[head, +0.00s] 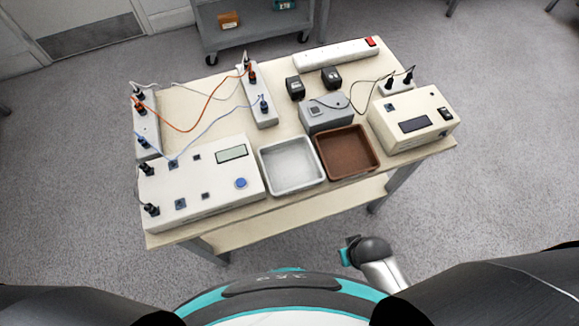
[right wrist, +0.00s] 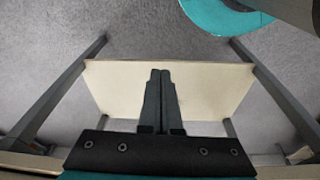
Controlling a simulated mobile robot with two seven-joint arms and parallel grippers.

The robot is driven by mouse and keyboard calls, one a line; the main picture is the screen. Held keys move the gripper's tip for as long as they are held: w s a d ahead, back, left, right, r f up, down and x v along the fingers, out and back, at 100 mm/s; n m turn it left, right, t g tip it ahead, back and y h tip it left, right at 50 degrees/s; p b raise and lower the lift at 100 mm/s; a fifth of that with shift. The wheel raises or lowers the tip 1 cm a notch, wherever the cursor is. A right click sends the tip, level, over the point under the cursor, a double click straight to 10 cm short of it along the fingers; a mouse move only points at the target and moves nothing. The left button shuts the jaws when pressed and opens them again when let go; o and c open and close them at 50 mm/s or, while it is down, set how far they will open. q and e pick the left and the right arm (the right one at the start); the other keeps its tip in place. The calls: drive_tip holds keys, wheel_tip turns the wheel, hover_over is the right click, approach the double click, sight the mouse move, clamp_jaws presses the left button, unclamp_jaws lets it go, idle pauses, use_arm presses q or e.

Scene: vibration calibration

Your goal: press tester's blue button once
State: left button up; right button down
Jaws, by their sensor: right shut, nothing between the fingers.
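The tester is the white box (head: 200,190) at the front left of the table in the head view. It has a small display (head: 232,154) and a round blue button (head: 241,183) near its front right corner. Black plugs stand at its left end. My right gripper (right wrist: 161,75) shows in the right wrist view, shut and empty. Its fingers point at the table's lower shelf (right wrist: 205,85), apart from the tester. In the head view part of my right arm shows below the table, with the fingers hidden. My left gripper is not in view.
A white tray (head: 266,167) and a brown tray (head: 374,169) sit right of the tester. A cream device (head: 437,137) stands at the right end. Power strips (head: 259,107) and cables lie behind. A grey cart (head: 240,38) stands beyond the table (head: 213,83).

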drive_tip(key=w+a+r+t+p, duration=0.1)
drive_tip(key=w+r, duration=0.2)
drive_tip(key=r, duration=0.4)
drive_tip(key=w+a+r+p, duration=0.1)
drive_tip(key=w+r, duration=0.2)
drive_tip(key=r, duration=0.4)
wheel_tip(320, 180, up, 12)
drive_tip(key=n+t+y+p, duration=0.2)
drive_tip(key=n+y, duration=0.6)
drive_tip(key=n, duration=1)
hover_over(245, 183)
drive_tip(key=shift+d+f, duration=0.1)
drive_tip(key=shift+f, duration=0.05)
wheel_tip(245, 183, down, 8)
drive_tip(key=b, duration=0.8)
drive_tip(key=shift+f+b, duration=0.35)
drive_tip(key=shift+b, duration=0.1)
